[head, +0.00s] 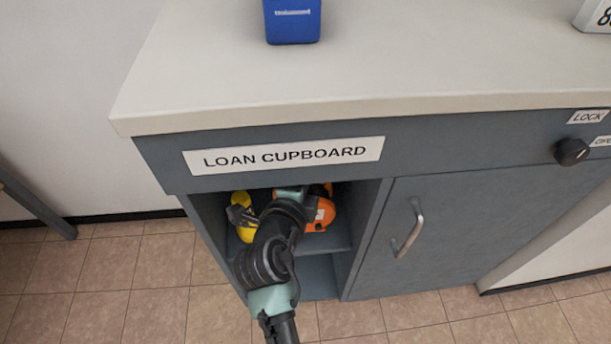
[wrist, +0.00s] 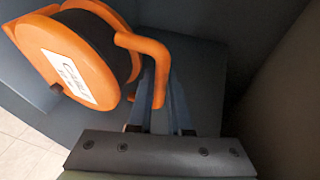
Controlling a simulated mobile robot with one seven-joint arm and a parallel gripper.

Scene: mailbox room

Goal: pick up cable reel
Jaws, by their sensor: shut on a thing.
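The cable reel (wrist: 75,62) is orange with dark cable wound in it and a white label on its face. In the wrist view it fills the upper left. Its orange handle (wrist: 143,44) reaches down between the fingers of my gripper (wrist: 163,100), which is shut on it. In the head view the cable reel (head: 324,216) shows as an orange shape in the open shelf space of the loan cupboard, partly hidden by my arm. My fingertips are hidden there.
A yellow object (head: 240,220) sits left of my arm in the same shelf space. The cupboard side walls are close on both sides. A closed door with a handle (head: 409,229) is to the right. A blue box (head: 292,22) stands on the pale countertop (head: 300,75).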

